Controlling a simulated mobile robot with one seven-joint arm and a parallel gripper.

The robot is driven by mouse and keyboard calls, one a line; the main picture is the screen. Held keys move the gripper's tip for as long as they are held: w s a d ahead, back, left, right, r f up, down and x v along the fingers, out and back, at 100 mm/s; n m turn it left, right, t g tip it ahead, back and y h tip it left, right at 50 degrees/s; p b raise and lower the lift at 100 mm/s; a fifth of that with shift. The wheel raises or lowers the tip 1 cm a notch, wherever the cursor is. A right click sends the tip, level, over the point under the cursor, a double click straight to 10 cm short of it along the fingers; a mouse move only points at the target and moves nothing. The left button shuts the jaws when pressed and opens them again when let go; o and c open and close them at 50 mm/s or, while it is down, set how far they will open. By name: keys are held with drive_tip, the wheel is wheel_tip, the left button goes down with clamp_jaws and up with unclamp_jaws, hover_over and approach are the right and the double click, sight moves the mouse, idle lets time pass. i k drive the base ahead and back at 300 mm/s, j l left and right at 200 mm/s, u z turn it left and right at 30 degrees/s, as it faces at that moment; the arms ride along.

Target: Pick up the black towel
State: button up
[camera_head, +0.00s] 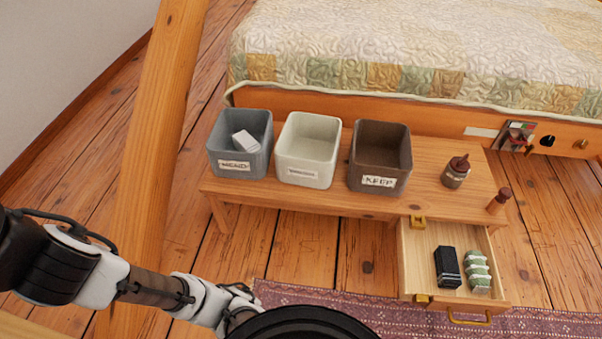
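A small black folded item (447,267), which looks like the black towel, lies in the open drawer (412,249) of the low wooden table. It lies lengthwise, beside a green-and-white stack on its right, with a small gap between them. My arm comes in from the left edge and runs along the bottom left, well away from the drawer. Its far end goes behind a dark round part at the bottom edge, and my gripper's fingers do not show.
On the low table (329,202) stand a grey-blue bin (227,165) with a white item inside, a white bin (302,173), a dark KEEP bin (368,179), and a brown-capped jar (456,174). Green-and-white stack (477,269). A timber brace (160,130) rises at left; a bed (400,50) stands behind.

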sight(449, 275)
drive_tip(key=j+z, duration=0.1)
drive_tip(key=z, duration=0.3)
drive_tip(key=k+z, duration=0.1)
drive_tip(key=z, duration=0.35)
drive_tip(key=k+z, duration=0.1)
drive_tip(key=z, duration=0.3)
